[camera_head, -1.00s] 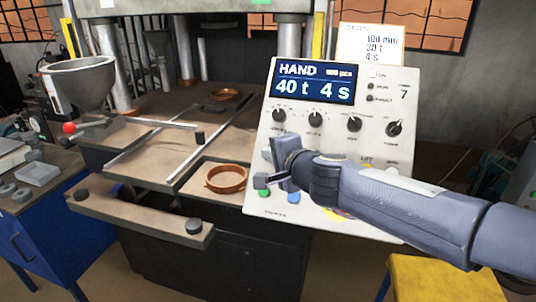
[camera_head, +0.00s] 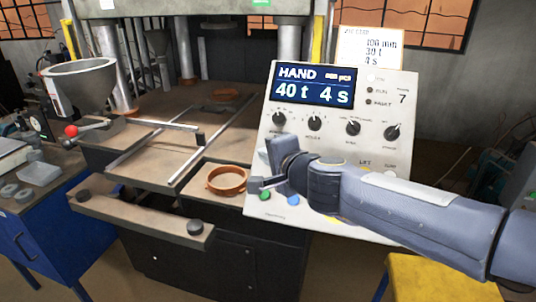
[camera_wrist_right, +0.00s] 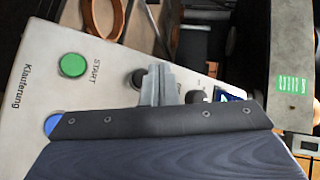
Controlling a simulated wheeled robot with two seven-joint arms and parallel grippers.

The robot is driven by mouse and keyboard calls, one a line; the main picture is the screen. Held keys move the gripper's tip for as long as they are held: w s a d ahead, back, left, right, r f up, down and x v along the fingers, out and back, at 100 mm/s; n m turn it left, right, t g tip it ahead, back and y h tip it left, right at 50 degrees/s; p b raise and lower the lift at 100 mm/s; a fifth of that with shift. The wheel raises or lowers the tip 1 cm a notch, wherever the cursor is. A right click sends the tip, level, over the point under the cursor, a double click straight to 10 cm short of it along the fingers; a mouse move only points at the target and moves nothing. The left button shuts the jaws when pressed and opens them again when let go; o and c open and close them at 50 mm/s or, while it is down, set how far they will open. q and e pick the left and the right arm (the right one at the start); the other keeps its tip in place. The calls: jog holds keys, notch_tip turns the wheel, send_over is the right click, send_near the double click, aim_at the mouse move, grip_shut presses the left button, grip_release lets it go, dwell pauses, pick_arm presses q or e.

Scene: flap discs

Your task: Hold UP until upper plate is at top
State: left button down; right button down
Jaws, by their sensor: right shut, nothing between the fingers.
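The press has a grey upper plate (camera_head: 200,8) at the top edge of the head view; its top is cut off. The control panel (camera_head: 390,155) stands at the right of the press, with a screen (camera_head: 312,86) reading HAND, 40 t, 4 s. My right gripper (camera_head: 263,187) is shut and empty, close over the panel's lower left. In the right wrist view its fingertips (camera_wrist_right: 158,85) are beside a black button (camera_wrist_right: 137,79); I cannot tell if they touch it. No UP label is legible. My left gripper is not in view.
The green START button (camera_wrist_right: 72,65) and a blue button (camera_wrist_right: 53,125) are near the gripper. A copper-coloured ring (camera_head: 226,180) sits on the press's front table. A hopper (camera_head: 80,82) is at the left, and a yellow stool (camera_head: 430,278) is below my right arm.

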jog(key=shift+s+a+r+p, duration=0.2)
jog(key=shift+s+r+p, duration=0.2)
jog(key=shift+s+r, duration=0.2)
jog(key=shift+s+a+r+p, duration=0.15)
jog(key=shift+s+r+p, duration=0.25)
jog(key=shift+s+r, duration=0.15)
jog(key=s+d+f+n+g+y, duration=0.25)
jog(key=s+d+n, duration=0.45)
jog(key=s+d, duration=0.4)
jog(key=s+d+f+n+g+h, duration=0.1)
jog(key=s+d+f+g+h, duration=0.1)
jog(key=s+d+f, duration=0.2)
jog(key=s+d+f+n+g+h, duration=0.2)
jog(key=s+d+f, duration=0.3)
jog(key=s+f, duration=0.6)
jog(key=shift+s+f+g+h, duration=0.3)
jog(key=shift+s+g+h, duration=0.35)
jog(key=shift+s, duration=0.4)
